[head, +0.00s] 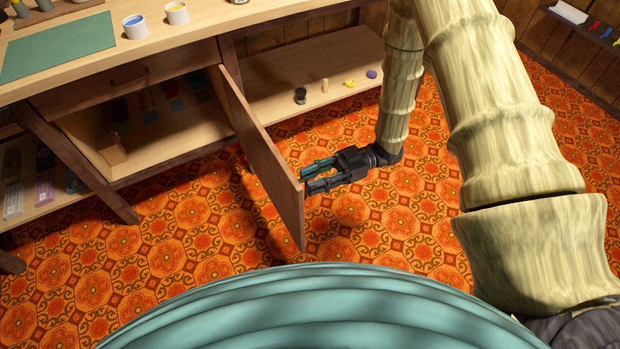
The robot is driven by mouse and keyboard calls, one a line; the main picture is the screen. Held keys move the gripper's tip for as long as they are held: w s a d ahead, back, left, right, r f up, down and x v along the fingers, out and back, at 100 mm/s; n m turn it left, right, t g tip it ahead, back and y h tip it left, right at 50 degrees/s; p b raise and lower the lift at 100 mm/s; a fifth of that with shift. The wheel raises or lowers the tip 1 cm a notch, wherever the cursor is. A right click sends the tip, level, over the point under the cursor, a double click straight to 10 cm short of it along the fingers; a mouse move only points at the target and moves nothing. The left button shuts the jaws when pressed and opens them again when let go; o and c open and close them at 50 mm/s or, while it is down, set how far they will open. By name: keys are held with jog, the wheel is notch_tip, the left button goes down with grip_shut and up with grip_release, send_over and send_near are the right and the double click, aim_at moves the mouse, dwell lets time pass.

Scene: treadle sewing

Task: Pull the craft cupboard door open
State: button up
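The craft cupboard door (262,160) is a brown wooden panel. It stands swung far out from the cupboard (165,135), hinged at the opening's right side, with its free edge over the carpet. My gripper (308,178) is at the right side of the door, near the free edge, with its dark and teal fingers pointing left at the outer face. The fingertips meet the door's edge in this view. A narrow gap shows between the fingers, but their tips and any door handle are hidden, so I cannot tell whether they hold anything.
The worktop (190,28) carries a green mat (60,47) and two paint pots (135,26). A shelf (275,105) with several small items lies behind the door, right of the cupboard. Patterned carpet (180,240) is clear in front.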

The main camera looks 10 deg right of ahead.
jog(key=v, duration=1.1)
dwell(0.3)
jog(key=w+a+f+m+t+h, duration=0.1)
jog(key=a+f+m+t+h, duration=0.55)
jog(key=f+m+t, duration=0.55)
jog(key=s+d+f+m+g+h, duration=0.2)
jog(key=s+f+m+h, duration=0.25)
jog(key=s+f, duration=0.3)
jog(key=s+d+f+m+g+h, duration=0.1)
jog(key=s+d+m+g+h, duration=0.15)
jog(key=s, duration=0.75)
jog(key=s+d+f+m+g+h, duration=0.1)
jog(key=s+d+m+g+h, duration=0.2)
jog(key=s, duration=0.7)
notch_tip(320, 180, up, 24)
jog(key=p, duration=2.4)
jog(key=shift+w+a+r+n+h, duration=0.2)
jog(key=shift+w+a+n+h, duration=0.1)
jog(key=shift+n+h, duration=0.15)
